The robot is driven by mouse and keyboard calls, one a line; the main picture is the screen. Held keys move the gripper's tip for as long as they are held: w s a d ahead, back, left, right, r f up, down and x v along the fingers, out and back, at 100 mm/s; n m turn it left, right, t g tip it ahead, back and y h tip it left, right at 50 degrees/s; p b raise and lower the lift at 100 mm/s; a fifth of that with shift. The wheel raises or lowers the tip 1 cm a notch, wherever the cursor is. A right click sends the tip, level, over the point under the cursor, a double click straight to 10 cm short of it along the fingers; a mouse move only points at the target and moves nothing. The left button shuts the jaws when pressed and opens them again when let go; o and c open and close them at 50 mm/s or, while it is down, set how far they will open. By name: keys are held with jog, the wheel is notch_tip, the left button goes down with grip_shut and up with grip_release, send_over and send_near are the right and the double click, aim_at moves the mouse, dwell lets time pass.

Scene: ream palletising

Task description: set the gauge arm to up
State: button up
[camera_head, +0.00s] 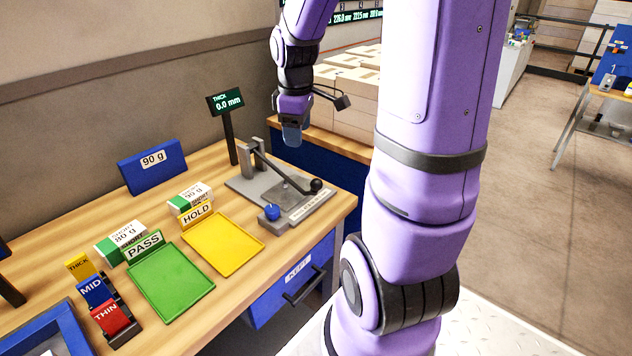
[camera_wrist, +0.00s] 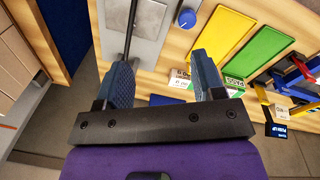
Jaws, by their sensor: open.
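The thickness gauge has a grey base (camera_head: 243,187) near the right end of the wooden table. Its dark gauge arm (camera_head: 272,168) slopes down from the upright bracket to a black ball knob (camera_head: 316,185) low over the plate, so the arm is down. The gauge display (camera_head: 226,102) reads 0.0 mm. My gripper (camera_head: 291,136) hangs above and behind the gauge, apart from the arm. In the wrist view my gripper (camera_wrist: 164,72) is open with nothing between its fingers. A dark rod there, apparently the gauge arm (camera_wrist: 131,25), runs beyond the left finger; its knob is out of view.
A blue knob (camera_head: 271,211) sits on the gauge's front corner. A yellow HOLD tray (camera_head: 224,244) and green PASS tray (camera_head: 171,282) lie to the left, with paper packs behind. A blue 90 g sign (camera_head: 152,167) stands at the back. Stacked reams (camera_head: 340,108) stand behind my arm.

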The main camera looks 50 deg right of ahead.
jog(key=n+g, duration=0.1)
jog(key=n, duration=0.1)
send_over(316, 179)
notch_tip(316, 179, down, 7)
jog(key=shift+w+d+f+y, duration=0.1)
jog(key=shift+f+y, duration=0.25)
jog(key=shift+y, duration=0.05)
notch_tip(316, 179, down, 10)
jog(key=shift+f, duration=0.25)
